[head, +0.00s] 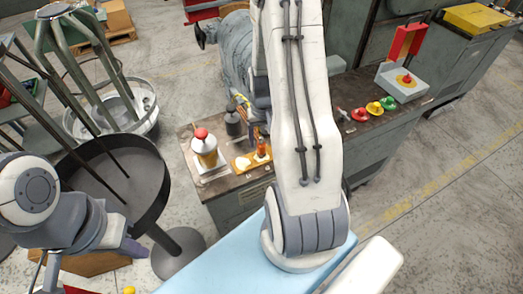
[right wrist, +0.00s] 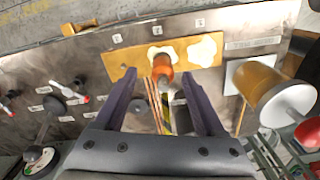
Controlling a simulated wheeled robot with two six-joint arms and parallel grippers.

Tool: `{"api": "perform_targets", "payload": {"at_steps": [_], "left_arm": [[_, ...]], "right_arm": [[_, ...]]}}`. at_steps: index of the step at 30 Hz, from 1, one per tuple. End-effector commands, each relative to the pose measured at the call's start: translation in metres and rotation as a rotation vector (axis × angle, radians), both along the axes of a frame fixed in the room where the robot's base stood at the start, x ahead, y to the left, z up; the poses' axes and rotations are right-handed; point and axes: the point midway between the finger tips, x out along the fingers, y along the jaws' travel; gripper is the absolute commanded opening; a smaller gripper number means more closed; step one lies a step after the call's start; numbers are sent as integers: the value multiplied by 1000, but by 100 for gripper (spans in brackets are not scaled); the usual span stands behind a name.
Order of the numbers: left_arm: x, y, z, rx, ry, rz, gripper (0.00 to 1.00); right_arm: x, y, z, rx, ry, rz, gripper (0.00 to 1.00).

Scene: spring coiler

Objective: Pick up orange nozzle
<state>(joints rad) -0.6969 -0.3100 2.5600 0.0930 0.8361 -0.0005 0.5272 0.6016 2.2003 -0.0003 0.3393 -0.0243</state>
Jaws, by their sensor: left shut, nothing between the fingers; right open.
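The orange nozzle (head: 262,150) stands on a yellow-brown holder plate (head: 238,168) on the bench. In the right wrist view the nozzle (right wrist: 162,64) is near the middle of the plate (right wrist: 120,63), with white patches beside and behind it. My right gripper (right wrist: 160,76) is open, its two dark purple fingers to either side of the nozzle in the picture. I cannot tell whether they reach its depth. In the head view my right gripper is mostly hidden behind my arm. My left gripper (head: 132,248) is shut and empty at the lower left, away from the bench.
Coloured buttons (head: 374,108) line the bench at right. A dark round tray (head: 140,200) on a stand is at left.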

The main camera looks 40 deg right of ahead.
Motion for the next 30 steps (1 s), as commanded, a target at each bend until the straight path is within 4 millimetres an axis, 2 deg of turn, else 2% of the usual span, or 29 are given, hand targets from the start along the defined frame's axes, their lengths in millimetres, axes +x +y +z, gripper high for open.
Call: {"api": "perform_targets", "payload": {"at_steps": [12,21,23,24,27,30], "left_arm": [[0,0,11,0,0,0,0],[0,0,11,0,0,0,0],[0,0,11,0,0,0,0],[0,0,11,0,0,0,0],[0,0,11,0,0,0,0],[0,0,11,0,0,0,0]], "right_arm": [[2,3,-47,1,3,1,72],[3,2,-52,0,0,1,72],[3,2,-52,0,0,1,49],[3,2,-52,0,0,1,34],[3,2,-52,0,0,1,0],[3,2,-51,0,-1,1,0]]}}
